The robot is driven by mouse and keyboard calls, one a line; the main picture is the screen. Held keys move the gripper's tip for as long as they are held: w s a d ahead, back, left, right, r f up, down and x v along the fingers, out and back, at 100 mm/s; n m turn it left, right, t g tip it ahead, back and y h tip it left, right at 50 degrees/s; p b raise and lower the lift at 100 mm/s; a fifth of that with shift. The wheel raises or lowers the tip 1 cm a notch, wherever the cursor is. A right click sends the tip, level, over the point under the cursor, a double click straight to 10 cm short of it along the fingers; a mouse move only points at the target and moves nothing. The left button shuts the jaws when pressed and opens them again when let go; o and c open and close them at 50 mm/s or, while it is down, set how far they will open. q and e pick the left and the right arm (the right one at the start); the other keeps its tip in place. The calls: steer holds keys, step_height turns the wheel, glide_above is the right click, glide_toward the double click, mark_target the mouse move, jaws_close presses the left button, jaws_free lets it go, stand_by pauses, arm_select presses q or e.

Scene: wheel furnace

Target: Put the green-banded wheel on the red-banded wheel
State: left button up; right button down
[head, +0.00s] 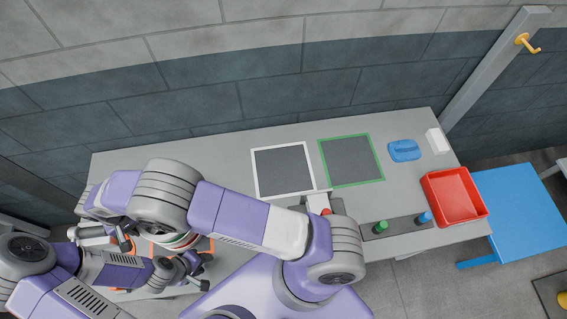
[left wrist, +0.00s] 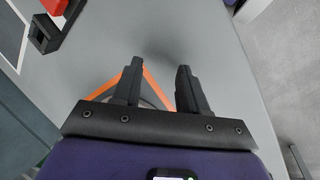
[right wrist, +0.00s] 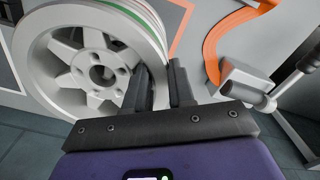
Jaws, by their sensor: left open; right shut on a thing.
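The green-banded wheel (right wrist: 92,72), pale grey with spokes, fills the left of the right wrist view. A red line close beyond the green band looks like the red-banded wheel (right wrist: 152,12); I cannot tell whether the two touch. In the head view the wheels (head: 184,243) show only as a sliver behind my arm. My left gripper (head: 205,270) is open and empty beside them; in the left wrist view (left wrist: 158,68) its fingers are apart above the table.
An orange outline (left wrist: 148,78) marks the table near the wheels. White (head: 283,171) and green-framed (head: 351,160) squares lie behind. Green (head: 381,227) and blue (head: 424,218) pegs, a red tray (head: 453,196) and a blue object (head: 404,150) stand right. An orange curved piece (right wrist: 212,50) is near my right gripper.

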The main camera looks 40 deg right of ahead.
steer(key=shift+f, duration=0.3)
steer(key=c, duration=0.9)
jaws_free()
steer(key=shift+f, duration=0.15)
step_height(320, 180, up, 8)
steer(key=shift+f+b, duration=0.1)
steer(key=shift+b, duration=0.25)
